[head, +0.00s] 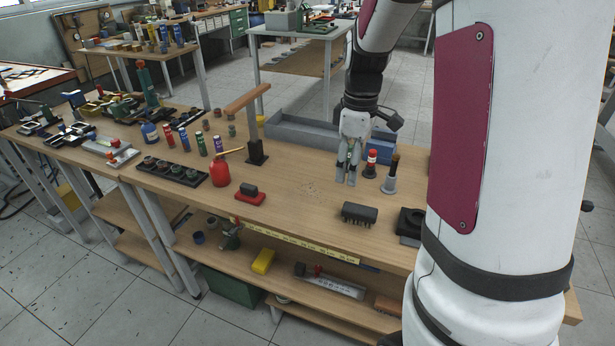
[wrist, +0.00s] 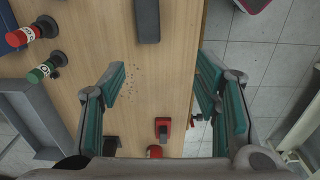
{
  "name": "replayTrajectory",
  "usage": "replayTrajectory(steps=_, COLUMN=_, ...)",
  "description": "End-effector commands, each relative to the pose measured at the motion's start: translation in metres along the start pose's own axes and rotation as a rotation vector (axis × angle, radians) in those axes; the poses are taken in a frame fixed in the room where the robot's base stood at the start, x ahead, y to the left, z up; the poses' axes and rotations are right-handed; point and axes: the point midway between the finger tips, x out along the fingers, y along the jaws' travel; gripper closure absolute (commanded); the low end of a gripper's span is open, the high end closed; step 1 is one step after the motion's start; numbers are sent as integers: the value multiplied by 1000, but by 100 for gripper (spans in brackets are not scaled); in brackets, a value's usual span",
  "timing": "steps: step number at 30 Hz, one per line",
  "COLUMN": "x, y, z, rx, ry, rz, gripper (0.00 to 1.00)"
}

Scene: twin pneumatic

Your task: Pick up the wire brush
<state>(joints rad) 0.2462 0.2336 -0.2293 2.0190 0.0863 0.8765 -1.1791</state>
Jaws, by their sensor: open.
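The wire brush (head: 359,213) is a dark grey block lying on the wooden bench near its front edge. It also shows at the top of the wrist view (wrist: 147,20), partly cut off by the frame edge. My gripper (head: 347,182) points down above the bench, behind and slightly left of the brush in the head view.
A red-topped stamp-like piece (head: 371,162) and a grey cone-based piece (head: 390,178) stand right of my gripper. A dark square block (head: 411,222) lies right of the brush. A red-and-black item (head: 250,196) and red bottle (head: 219,172) stand left. The wood between is clear.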

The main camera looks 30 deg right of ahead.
Motion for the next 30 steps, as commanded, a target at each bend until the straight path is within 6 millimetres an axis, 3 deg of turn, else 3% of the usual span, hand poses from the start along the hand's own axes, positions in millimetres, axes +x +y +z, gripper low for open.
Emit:
replayTrajectory(steps=5, x=20, y=17, z=6, rx=-42, ry=-21, rz=-13, gripper=43)
replayTrajectory(steps=18, x=92, y=16, z=7, rx=-47, ry=-23, rz=-16, gripper=43)
replayTrajectory(steps=26, x=110, y=17, z=8, rx=-46, ry=-22, rz=-14, gripper=43)
replayTrajectory(steps=30, x=129, y=19, z=9, rx=-46, ry=-23, rz=-17, gripper=43)
